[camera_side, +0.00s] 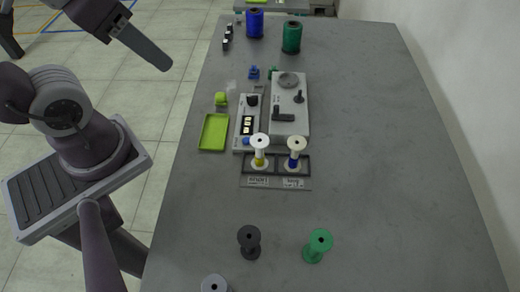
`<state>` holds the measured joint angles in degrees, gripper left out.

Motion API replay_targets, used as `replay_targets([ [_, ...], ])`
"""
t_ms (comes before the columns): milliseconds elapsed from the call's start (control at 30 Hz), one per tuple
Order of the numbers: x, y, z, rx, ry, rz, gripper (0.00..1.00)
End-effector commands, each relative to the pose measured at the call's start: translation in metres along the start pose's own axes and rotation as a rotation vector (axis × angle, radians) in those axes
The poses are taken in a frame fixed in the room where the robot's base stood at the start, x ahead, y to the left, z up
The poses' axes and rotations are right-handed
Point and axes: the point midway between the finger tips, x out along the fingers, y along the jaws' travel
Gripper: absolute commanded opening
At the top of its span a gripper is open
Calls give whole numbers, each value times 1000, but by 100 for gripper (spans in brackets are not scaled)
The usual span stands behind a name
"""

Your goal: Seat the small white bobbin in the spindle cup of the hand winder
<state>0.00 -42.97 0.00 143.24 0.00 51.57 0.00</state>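Two white bobbins stand upright in a labelled black-framed rack (246,170) at the middle of the table. The left bobbin (260,143) has a yellow band low on its stem, and the right bobbin (296,144) has a blue one. They look alike in size, and I cannot tell which is the small one. The grey hand winder (289,128) stands just behind them, with a round grey piece (289,79) on top, a dark crank and a knob. The cup's inside is not clear. My gripper (165,66) is at upper left, far from the bobbins; its opening cannot be made out.
Left of the winder are a panel with a display (247,124), a lime tray (214,132) and a lime part (221,99). Black (249,240), green (318,242) and grey (214,284) spools stand in front. Blue (255,24) and green (291,38) spools stand behind. The right side is clear.

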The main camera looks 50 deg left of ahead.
Motion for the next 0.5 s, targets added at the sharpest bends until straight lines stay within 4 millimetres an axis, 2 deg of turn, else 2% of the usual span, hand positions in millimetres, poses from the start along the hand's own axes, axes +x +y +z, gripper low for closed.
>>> replay_targets([
  [167, 0, 0, 0, 0, 0, 0, 36],
  [200, 0, 0, 0, 0, 0, 0, 38],
  [300, 4, 1, -5, 24, -20, -4, 55],
  [333, 7, 2, -9, 47, -37, -7, 55],
  [433, 34, 9, -32, 184, -133, -11, 55],
  [500, 64, 21, -48, 316, -214, 3, 55],
])
